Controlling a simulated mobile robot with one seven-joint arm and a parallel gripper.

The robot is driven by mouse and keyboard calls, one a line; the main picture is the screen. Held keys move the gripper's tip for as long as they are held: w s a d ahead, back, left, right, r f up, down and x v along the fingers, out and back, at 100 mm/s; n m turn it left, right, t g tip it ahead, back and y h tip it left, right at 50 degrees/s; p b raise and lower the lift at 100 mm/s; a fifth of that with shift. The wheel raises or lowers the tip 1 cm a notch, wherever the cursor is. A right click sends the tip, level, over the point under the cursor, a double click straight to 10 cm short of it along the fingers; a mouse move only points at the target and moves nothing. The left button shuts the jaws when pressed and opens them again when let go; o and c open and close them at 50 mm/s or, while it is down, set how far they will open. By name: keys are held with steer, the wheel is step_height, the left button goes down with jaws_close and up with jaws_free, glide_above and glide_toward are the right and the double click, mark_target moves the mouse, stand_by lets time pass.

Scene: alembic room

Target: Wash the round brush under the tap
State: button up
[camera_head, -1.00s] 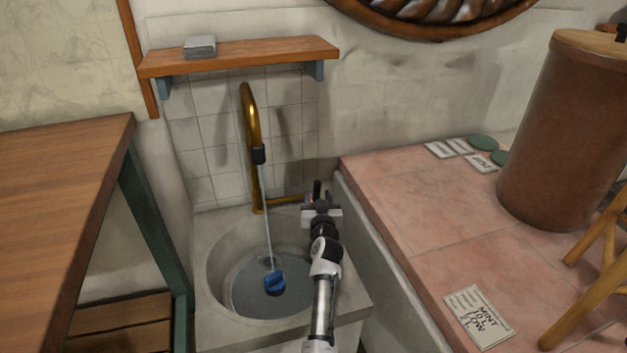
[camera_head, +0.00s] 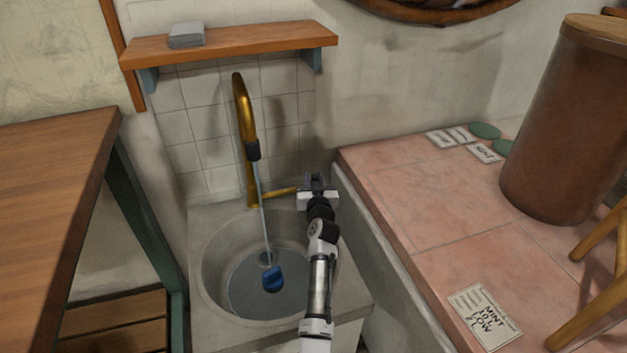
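The brass tap (camera_head: 243,110) stands at the back of the round stone sink (camera_head: 212,262), with a dark nozzle on its spout. A thin pale stream of water (camera_head: 264,208) runs from the nozzle down into the basin. A small blue object (camera_head: 272,279), perhaps the head of the round brush, lies in the basin at the foot of the stream. My gripper (camera_head: 316,183) is beside the outer end of the tap's side lever (camera_head: 281,191), right of the spout. Its fingers are small and dark, so I cannot tell whether they grip the lever.
A wooden shelf (camera_head: 250,43) with a grey block (camera_head: 186,35) hangs above the tap. A wooden table (camera_head: 45,200) is at left. At right, a pink tiled counter (camera_head: 420,200) holds a brown barrel (camera_head: 560,130), cards and a label (camera_head: 484,316).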

jaws_close()
steer(key=shift+r, duration=0.1)
steer(key=p, duration=0.2)
steer(key=shift+w+a+r+g+p, duration=0.1)
steer(key=shift+w+r+g+p, duration=0.1)
steer(key=shift+r+g+p, duration=0.15)
steer(key=p, duration=0.1)
steer(key=g+p, duration=0.1)
steer(key=p, duration=0.1)
steer(key=shift+w+a+f+p, duration=0.1)
steer(key=shift+w+f+p, duration=0.05)
steer(key=shift+w+p, duration=0.15)
steer(key=shift+w+f+g+p, duration=0.1)
steer(key=shift+f+g+p, duration=0.2)
steer(key=shift+g+p, duration=0.25)
